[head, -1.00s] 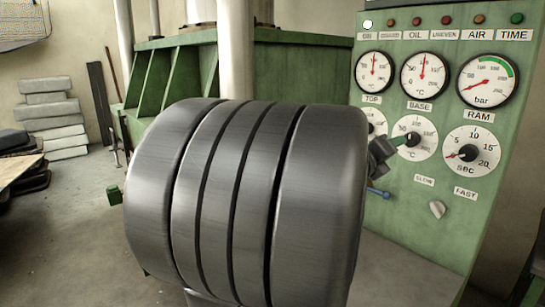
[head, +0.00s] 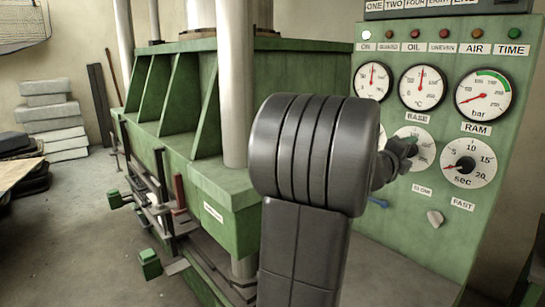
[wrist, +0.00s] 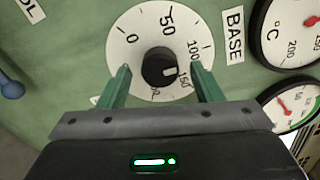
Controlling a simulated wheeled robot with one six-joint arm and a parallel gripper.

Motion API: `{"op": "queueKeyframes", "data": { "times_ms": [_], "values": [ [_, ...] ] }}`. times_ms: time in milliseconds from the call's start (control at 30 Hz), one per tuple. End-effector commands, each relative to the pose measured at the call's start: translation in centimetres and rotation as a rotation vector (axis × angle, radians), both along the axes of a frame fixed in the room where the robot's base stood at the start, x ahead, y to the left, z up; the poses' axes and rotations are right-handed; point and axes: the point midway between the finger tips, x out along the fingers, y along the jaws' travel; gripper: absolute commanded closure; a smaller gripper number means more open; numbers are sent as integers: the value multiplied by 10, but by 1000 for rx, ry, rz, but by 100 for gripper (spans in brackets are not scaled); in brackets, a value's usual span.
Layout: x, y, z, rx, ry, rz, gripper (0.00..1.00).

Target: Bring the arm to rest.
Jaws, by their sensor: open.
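My gripper (wrist: 162,76) is open in the wrist view, with its two green fingers apart. They stand either side of the black knob (wrist: 158,68) on the white BASE dial (wrist: 128,45). I cannot tell whether either finger touches the knob. The white mark on the knob lies towards the 150 side. In the head view my gripper (head: 409,146) is small, in front of the same dial (head: 424,158) and partly hidden by my own dark arm.
The green panel (head: 400,225) carries gauges, lamps and a SLOW–FAST knob (head: 435,217). A blue-ended lever (head: 378,202) sits low by my arm. The green press (head: 235,210) stands left of my arm, with rods and handles. Grey blocks (head: 52,120) are stacked at the far left.

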Motion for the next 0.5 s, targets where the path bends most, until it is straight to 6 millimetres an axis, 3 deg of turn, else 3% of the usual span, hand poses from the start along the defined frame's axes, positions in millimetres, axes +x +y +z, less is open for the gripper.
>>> {"op": "queueKeyframes", "data": {
  "times_ms": [500],
  "values": [
    [0,0,4,-401,471,1,41]
  ]
}}
